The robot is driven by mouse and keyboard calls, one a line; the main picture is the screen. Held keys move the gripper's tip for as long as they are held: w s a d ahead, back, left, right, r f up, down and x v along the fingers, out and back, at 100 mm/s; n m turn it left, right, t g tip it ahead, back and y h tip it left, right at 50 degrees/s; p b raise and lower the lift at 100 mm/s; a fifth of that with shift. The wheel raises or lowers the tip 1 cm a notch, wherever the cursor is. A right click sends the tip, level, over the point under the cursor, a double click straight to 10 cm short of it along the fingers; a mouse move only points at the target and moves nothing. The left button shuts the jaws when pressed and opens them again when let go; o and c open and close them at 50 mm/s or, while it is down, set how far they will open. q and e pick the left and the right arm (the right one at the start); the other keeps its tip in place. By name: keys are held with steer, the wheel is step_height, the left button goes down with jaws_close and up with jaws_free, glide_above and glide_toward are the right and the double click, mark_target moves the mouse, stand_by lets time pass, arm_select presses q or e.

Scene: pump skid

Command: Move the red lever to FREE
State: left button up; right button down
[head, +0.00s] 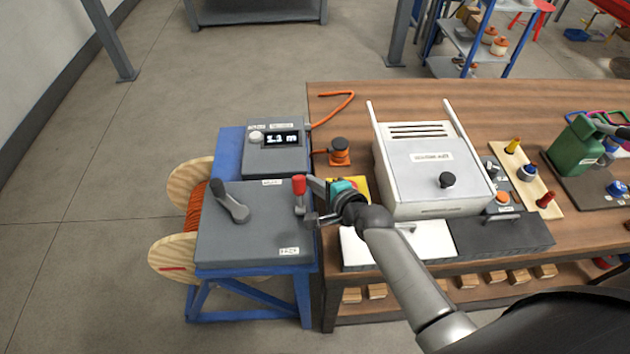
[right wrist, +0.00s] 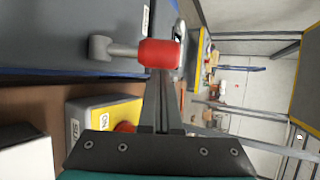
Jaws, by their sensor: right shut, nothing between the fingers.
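The red lever (head: 299,187) stands at the right edge of a grey box (head: 255,230), a red grip on a grey rod. My right gripper (head: 312,203) is just right of it, shut and empty. In the right wrist view the red grip (right wrist: 160,53) lies across the far end of my closed fingers (right wrist: 162,95). I cannot tell whether they touch it. Small labels sit near the box's top edge (head: 271,182) and bottom right corner (head: 289,251); I cannot read them surely. My left gripper is not in view.
A dark crank handle (head: 231,203) is on the same box, with a display unit (head: 276,153) behind. A yellow-topped button box (right wrist: 105,112) is close beside my right gripper. A white lidded machine (head: 425,170) stands on the wooden bench (head: 345,113). A cable reel (head: 170,255) is at left.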

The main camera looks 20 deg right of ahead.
steer(key=shift+s+t+b, duration=0.25)
steer(key=shift+t+b, duration=0.15)
steer(key=shift+b, duration=0.2)
steer(key=shift+s+a+r+b, duration=0.1)
steer(key=shift+b, duration=0.2)
